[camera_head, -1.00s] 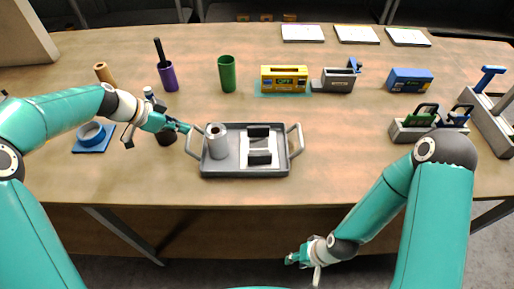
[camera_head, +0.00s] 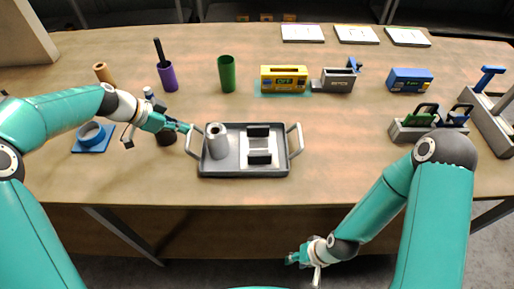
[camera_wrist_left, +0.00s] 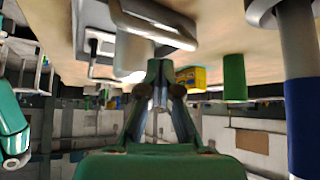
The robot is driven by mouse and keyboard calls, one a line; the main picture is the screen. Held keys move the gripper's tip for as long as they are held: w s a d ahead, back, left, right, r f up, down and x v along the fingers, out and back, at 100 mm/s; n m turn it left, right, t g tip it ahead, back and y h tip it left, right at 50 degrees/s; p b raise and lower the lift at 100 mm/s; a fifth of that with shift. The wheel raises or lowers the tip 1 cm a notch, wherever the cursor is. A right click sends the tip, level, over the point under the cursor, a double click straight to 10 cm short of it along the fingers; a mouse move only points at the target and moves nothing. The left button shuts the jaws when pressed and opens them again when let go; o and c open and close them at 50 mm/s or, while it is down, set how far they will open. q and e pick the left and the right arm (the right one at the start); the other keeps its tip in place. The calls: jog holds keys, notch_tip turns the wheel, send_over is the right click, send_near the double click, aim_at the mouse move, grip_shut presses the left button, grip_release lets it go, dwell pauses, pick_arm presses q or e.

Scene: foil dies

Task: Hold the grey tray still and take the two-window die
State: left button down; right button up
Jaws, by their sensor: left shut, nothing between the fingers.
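The grey tray (camera_head: 243,174) lies on the table with a looped handle at each end. It holds a pale grey roll (camera_head: 217,146) and a white piece with black blocks (camera_head: 260,150). My left gripper (camera_head: 189,128) is at the tray's left handle, shut with nothing between its fingers. In the left wrist view its fingertips (camera_wrist_left: 159,66) are together near the handle (camera_wrist_left: 150,22). My right gripper (camera_head: 296,257) is low in front of the table, away from the tray; its jaws are too small to read. A green-handled die (camera_head: 421,116) and a blue-handled one stand in a grey rack; their windows cannot be made out.
A yellow box (camera_head: 284,79), a grey block (camera_head: 338,81) and a blue box (camera_head: 410,80) stand at the back. A green cup (camera_head: 227,74) and a purple cup (camera_head: 168,77) stand behind the tray.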

jog(key=shift+f+b, duration=1.25)
jog(key=shift+f, duration=0.05)
dwell(1.3)
jog(key=shift+o, duration=0.4)
jog(key=shift+d, duration=0.1)
